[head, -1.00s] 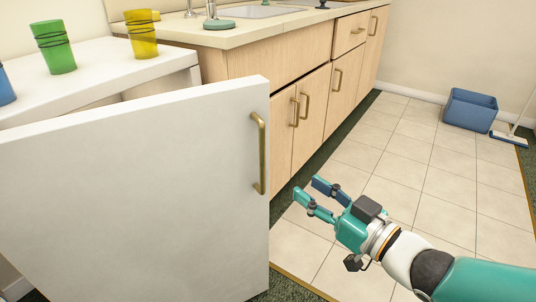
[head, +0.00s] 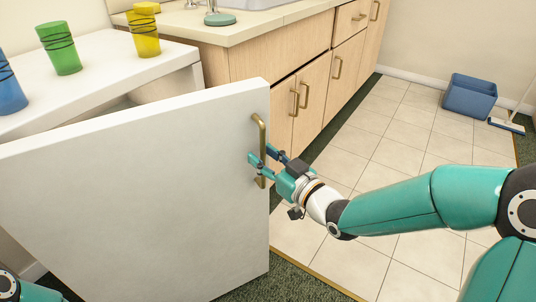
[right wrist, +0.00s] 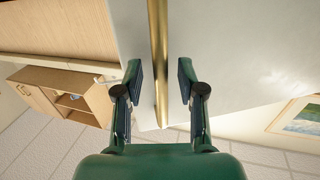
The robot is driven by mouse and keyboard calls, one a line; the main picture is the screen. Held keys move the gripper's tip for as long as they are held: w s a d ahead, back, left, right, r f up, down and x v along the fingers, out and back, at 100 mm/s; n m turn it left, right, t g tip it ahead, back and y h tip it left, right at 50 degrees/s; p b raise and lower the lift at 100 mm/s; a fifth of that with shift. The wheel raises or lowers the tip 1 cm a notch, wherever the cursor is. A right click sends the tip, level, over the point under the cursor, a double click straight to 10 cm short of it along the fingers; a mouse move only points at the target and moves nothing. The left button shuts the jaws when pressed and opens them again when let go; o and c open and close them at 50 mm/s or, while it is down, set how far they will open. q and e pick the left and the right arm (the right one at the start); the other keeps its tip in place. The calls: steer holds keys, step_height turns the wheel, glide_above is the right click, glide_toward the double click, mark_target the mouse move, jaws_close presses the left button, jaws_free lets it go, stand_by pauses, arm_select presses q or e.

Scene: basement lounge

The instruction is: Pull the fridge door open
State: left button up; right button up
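The white fridge door (head: 130,190) stands partly open in the head view, swung out from the fridge body (head: 165,95). Its brass bar handle (head: 263,128) runs upright near the door's right edge. My right gripper (head: 262,160) is at the lower half of the handle. In the right wrist view the handle (right wrist: 158,50) passes between the two fingers (right wrist: 160,82), with a gap on each side, so the gripper is open around it. The door's white face (right wrist: 220,60) lies behind the fingers. My left gripper is not in view; only a bit of my left arm shows at bottom left.
Blue (head: 10,90), green (head: 60,50) and yellow (head: 144,32) cups stand on the fridge top. Wooden cabinets (head: 345,70) with a counter and sink run behind the door. A blue bin (head: 470,97) and a mop (head: 507,126) are at the far right. The tiled floor is clear.

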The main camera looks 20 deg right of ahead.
steer(key=shift+w+a, duration=0.15)
steer(key=shift+w, duration=0.2)
jaws_close()
